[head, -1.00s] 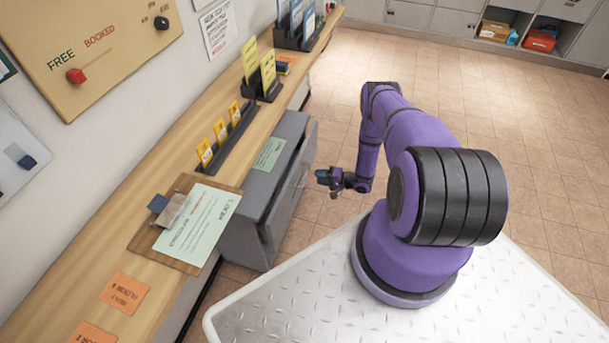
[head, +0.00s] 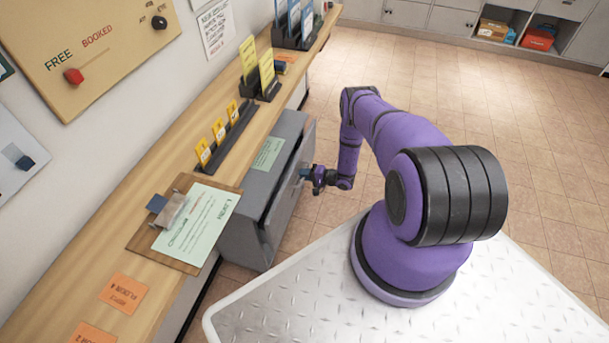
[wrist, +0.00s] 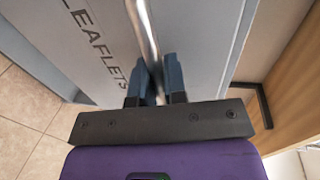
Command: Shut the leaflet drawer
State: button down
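The leaflet drawer (head: 286,200) is in the grey cabinet at the counter's side. Its front stands a little out from the cabinet body, with a dark gap along the top. In the wrist view its grey front (wrist: 100,60) carries the word LEAFLETS and a long metal handle bar (wrist: 143,25). My gripper (head: 306,173) is at the drawer front, and in the wrist view its two dark fingers (wrist: 155,72) are apart, one on each side of the bar's line. I cannot tell whether they touch the bar or the front.
The wooden counter (head: 110,240) runs along the left wall above the cabinet. It bears a clipboard (head: 196,222), a black rack with yellow cards (head: 228,137) and orange cards (head: 122,293). The tiled floor (head: 440,100) to the right is open.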

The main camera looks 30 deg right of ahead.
aim_at(297, 172)
jog(key=shift+r+x, duration=0.25)
jog(key=shift+x, duration=0.8)
jog(key=shift+r+x, duration=0.2)
jog(key=shift+x, duration=0.9)
jog(key=shift+w, duration=0.1)
jog(key=c, duration=1.2)
grip_release()
jog(key=shift+a, duration=0.1)
jog(key=v, duration=1)
jog(key=shift+s+d, duration=0.25)
jog(key=shift+s, duration=0.05)
